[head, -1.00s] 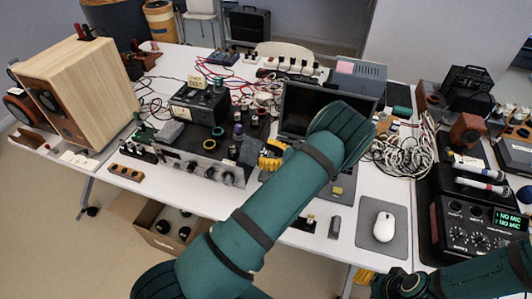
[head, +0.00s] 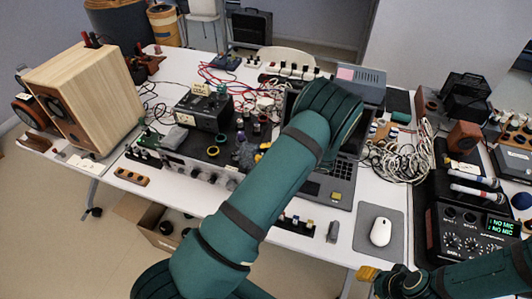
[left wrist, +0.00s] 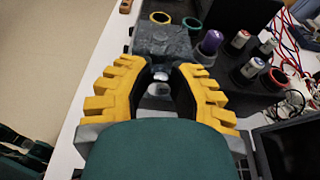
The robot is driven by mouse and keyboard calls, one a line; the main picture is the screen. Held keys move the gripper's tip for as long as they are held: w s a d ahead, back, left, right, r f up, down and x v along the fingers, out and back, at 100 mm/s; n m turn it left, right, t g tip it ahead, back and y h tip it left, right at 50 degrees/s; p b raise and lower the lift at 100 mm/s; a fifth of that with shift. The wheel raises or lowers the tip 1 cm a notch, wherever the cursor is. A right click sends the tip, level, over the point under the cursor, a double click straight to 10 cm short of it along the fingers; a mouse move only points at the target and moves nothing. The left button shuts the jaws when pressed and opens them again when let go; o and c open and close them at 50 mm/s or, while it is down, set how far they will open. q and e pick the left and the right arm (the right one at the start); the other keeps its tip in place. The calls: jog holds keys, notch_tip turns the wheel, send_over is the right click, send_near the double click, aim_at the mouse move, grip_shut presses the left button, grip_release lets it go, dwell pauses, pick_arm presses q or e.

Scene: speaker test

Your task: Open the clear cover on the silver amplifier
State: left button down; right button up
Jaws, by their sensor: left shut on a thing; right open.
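The silver amplifier (head: 185,166) stands at the table's front left, a row of knobs along its front panel and several small items on its dark top. My left gripper (left wrist: 160,72) has its yellow fingers around a small shiny piece (left wrist: 160,76) at the amplifier's front edge. I cannot tell whether this piece belongs to the clear cover, whose outline I cannot make out. In the head view my left arm hides most of the left gripper (head: 264,147). My right gripper (head: 367,273) shows only a yellow fingertip near the table's front edge, apart from the amplifier.
A wooden speaker (head: 85,95) stands left of the amplifier. A grey block (left wrist: 162,40) and several rolls and jars stand beyond the fingers. A laptop (head: 318,188) is partly behind my left arm. A white mouse (head: 381,231) and coiled cables (head: 392,160) are to the right.

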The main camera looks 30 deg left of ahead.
pick_arm(q)
jog(key=shift+a+r+h, duration=0.25)
jog(key=shift+r+h, duration=0.1)
jog(key=shift+h, duration=0.15)
pick_arm(e)
jog(key=shift+r, duration=0.6)
pick_arm(q)
jog(key=c, duration=0.8)
grip_release()
jog(key=shift+d, duration=0.1)
pick_arm(e)
jog(key=shift+d, duration=0.1)
pick_arm(q)
jog(key=v, duration=1.2)
jog(key=shift+s, duration=0.2)
jog(key=shift+d, duration=0.15)
pick_arm(e)
jog(key=shift+d, duration=0.1)
